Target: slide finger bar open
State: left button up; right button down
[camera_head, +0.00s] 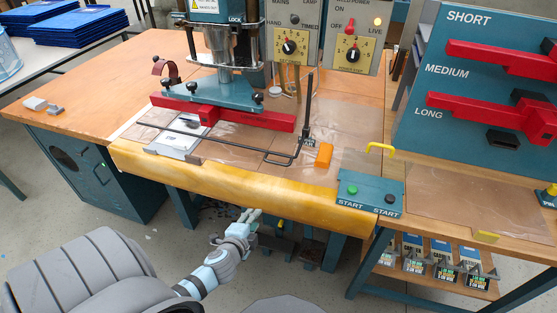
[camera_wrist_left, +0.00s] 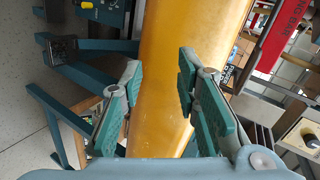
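A thin black bar frame (camera_head: 232,144), which looks like the finger bar, lies low over the worktable in front of the red welding bar (camera_head: 225,112). A black upright rod (camera_head: 307,105) stands at its right end, beside an orange block (camera_head: 323,154). My left gripper (camera_head: 250,215) is below and in front of the table's padded yellow front edge (camera_head: 235,178), apart from the bar. In the left wrist view, the left gripper (camera_wrist_left: 160,78) is open and empty, with the yellow edge (camera_wrist_left: 190,40) behind its fingers. My right gripper is not in view.
A teal start-button box (camera_head: 370,193) stands at the table's front right. The teal press (camera_head: 222,60) rises behind. A rack (camera_head: 480,85) holds red bars at right. Open floor lies below the gripper.

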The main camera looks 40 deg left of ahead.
aim_at(277, 163)
pick_arm(q)
jog(key=w+r+m+t, duration=0.3)
jog(key=w+r, duration=0.1)
jog(key=r, duration=0.7)
jog(key=shift+y, duration=0.4)
jog(key=x, duration=0.4)
jog(key=b+x, duration=0.1)
jog(key=x, duration=0.3)
jog(key=b+x, duration=0.1)
jog(key=x, duration=0.4)
jog(key=shift+w+d+r, duration=0.1)
jog(key=shift+d+r, duration=0.2)
jog(key=shift+w+a, duration=0.15)
jog(key=shift+w, duration=0.4)
jog(key=shift+c, duration=0.3)
grip_shut()
